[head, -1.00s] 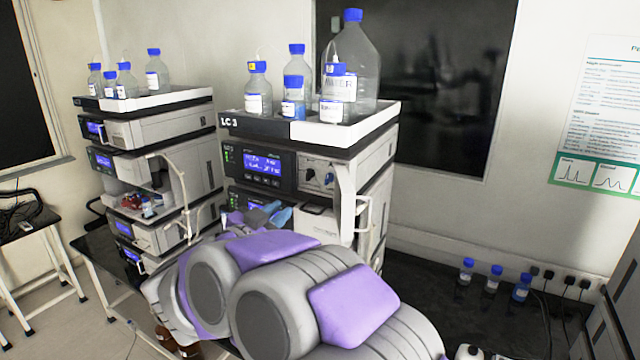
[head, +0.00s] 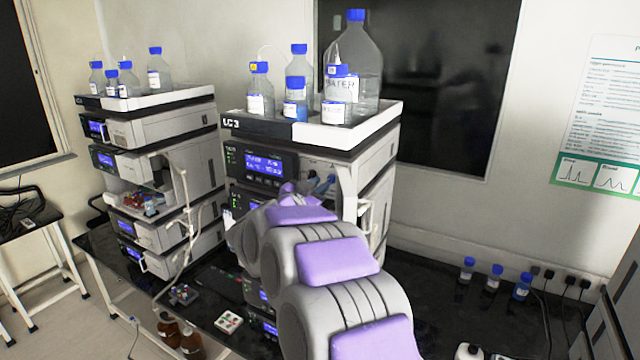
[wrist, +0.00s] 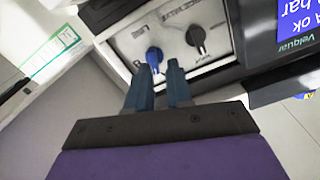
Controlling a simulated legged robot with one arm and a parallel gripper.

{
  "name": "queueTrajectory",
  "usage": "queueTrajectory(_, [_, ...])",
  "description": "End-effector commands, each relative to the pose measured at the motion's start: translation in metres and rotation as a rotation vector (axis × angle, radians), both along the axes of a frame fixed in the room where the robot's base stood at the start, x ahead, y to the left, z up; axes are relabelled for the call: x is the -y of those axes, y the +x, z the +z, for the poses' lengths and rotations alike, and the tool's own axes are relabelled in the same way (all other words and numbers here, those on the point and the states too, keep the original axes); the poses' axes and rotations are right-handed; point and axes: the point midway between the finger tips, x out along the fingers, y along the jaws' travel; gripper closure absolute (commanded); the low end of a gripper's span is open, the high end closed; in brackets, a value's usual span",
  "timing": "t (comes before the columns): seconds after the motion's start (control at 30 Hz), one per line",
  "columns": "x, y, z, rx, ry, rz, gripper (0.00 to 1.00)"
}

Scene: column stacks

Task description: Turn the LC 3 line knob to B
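The LC 3 stack (head: 262,128) stands in the middle of the head view. In the wrist view its knob panel shows a blue knob (wrist: 154,56), with lettering that appears to read LINE beside it, and a black knob (wrist: 197,37) to its right. My gripper (wrist: 159,68) is open, its two blue-grey fingers apart with nothing between them that I can make out. The fingertips are just short of the blue knob, which shows beyond the gap. Whether they touch it I cannot tell. In the head view my arm partly hides the panel.
Several blue-capped bottles, including a large one (head: 357,62), stand on the white top tray (head: 350,130). A second instrument stack (head: 160,128) is at the left. Small blue-capped bottles (head: 494,279) stand on the dark bench at right. A white bracket (head: 348,195) is close right of the panel.

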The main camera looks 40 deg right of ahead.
Motion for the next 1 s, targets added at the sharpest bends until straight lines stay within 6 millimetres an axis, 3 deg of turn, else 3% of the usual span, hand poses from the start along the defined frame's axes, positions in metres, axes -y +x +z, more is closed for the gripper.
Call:
queueTrajectory(0.13, [0.0172, 0.0028, 0.0, 0.001, 0.002, -0.006, 0.8])
queueTrajectory(0.47, [0.014, 0.0055, 0.0008, 0.002, -0.001, -0.004, 0.8])
queueTrajectory(0.7, [0.0136, 0.0046, 0.0012, 0.002, -0.002, -0.003, 1.0])
queueTrajectory(1.0, [0.0134, 0.0053, 0.0014, 0.003, -0.002, -0.002, 1.0])
